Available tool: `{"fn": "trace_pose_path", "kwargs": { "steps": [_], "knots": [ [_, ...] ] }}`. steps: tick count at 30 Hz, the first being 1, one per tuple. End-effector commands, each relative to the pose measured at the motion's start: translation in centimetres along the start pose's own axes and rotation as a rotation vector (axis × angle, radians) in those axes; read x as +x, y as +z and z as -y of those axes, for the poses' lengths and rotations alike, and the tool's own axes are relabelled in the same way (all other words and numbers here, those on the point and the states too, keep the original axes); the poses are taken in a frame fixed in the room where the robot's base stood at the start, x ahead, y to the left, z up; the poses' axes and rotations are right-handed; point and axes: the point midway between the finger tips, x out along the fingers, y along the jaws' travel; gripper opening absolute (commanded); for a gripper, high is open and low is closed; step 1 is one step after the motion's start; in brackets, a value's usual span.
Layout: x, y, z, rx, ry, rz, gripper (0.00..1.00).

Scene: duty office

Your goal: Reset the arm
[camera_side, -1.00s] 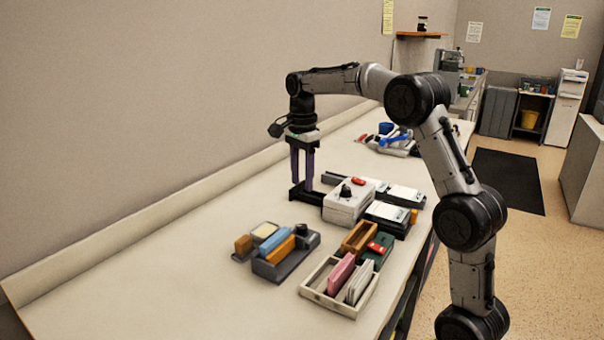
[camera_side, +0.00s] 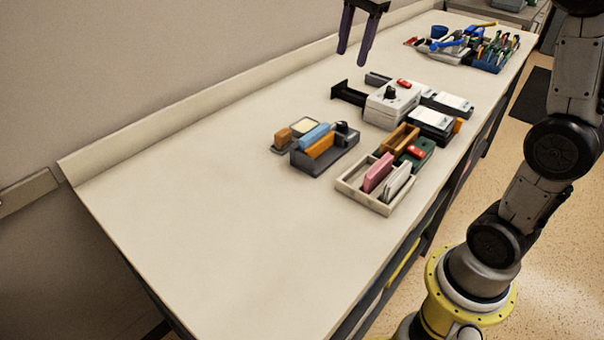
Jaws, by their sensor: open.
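My gripper (camera_side: 353,56) hangs at the top of the side view, its two dark fingers pointing down. The fingers are apart with nothing between them. The fingertips appear above the black bracket (camera_side: 348,93) at the left of a white box (camera_side: 391,104) with a black knob and a red button. A gap shows between the fingertips and the bracket. The upper part of my arm is outside the picture.
A grey holder (camera_side: 325,160) with blue and orange blocks and a pale tray (camera_side: 365,200) with pink and white pieces stand nearer. Black devices (camera_side: 432,124) stand right of the box. Tools (camera_side: 490,52) lie at the far end. The near table (camera_side: 220,230) is clear.

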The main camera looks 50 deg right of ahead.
Motion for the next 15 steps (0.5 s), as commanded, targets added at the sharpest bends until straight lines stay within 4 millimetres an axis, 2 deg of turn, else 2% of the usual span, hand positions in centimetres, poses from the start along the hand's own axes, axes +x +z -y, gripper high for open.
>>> {"fn": "trace_pose_path", "kwargs": {
  "steps": [1, 3, 7, 11, 15],
  "knots": [
    [-1.1, 1.2, -2.0, -0.069, -0.031, 0.001, 0.49],
    [-2.1, 2.6, -4.5, -0.180, -0.071, -0.001, 0.49],
    [-2.6, 4.6, -9.5, -0.422, -0.146, -0.012, 0.49],
    [-1.6, 6.0, -14.5, -0.692, -0.213, -0.036, 0.49],
    [1.0, 6.8, -19.3, -1.006, -0.272, -0.080, 0.49]
  ]
}}
